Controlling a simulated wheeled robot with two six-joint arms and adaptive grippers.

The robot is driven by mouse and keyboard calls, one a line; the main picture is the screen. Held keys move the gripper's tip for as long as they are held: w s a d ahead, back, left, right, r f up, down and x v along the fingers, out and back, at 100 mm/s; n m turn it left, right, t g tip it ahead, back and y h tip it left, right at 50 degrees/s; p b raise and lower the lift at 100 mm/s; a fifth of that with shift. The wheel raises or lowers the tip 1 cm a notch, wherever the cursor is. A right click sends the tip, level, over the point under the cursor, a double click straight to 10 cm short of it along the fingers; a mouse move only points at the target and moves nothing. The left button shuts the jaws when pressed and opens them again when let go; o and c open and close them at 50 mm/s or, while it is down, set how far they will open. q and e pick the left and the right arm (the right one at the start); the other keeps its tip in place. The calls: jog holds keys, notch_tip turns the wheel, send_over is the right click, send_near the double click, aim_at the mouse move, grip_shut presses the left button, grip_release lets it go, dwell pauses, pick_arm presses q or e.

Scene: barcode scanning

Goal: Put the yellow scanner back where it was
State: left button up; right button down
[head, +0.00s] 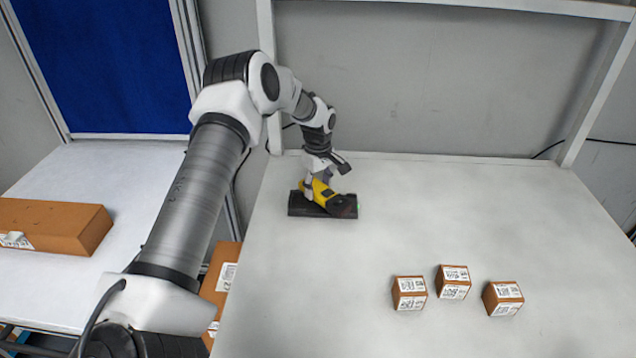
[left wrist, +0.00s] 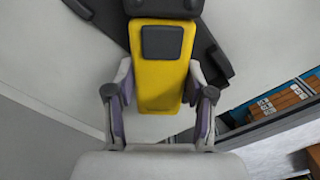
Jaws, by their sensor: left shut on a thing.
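The yellow scanner (head: 321,189) has a yellow body and a black head. In the head view it is at the black holder (head: 298,208) on the far left part of the white table. My left gripper (head: 318,183) is over the scanner, shut on its yellow body. In the left wrist view the scanner (left wrist: 160,75) is between the two fingers of my left gripper (left wrist: 160,103), with the dark holder (left wrist: 112,32) behind it. I cannot tell whether the scanner rests fully in the holder. My right gripper is not in view.
Three small brown boxes with labels, the left one (head: 409,292), the middle one (head: 453,281) and the right one (head: 503,298), stand at the front right of the table (head: 430,210). A larger brown box (head: 60,226) lies on the left surface. The table's middle is clear.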

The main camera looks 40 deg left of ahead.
aim_at(318, 187)
pick_arm(q)
jog(key=o, duration=1.4)
jog(key=shift+c, duration=0.2)
jog(key=shift+r, duration=0.4)
notch_tip(318, 187, up, 12)
jog(key=b, duration=0.3)
jog(key=shift+r, duration=0.15)
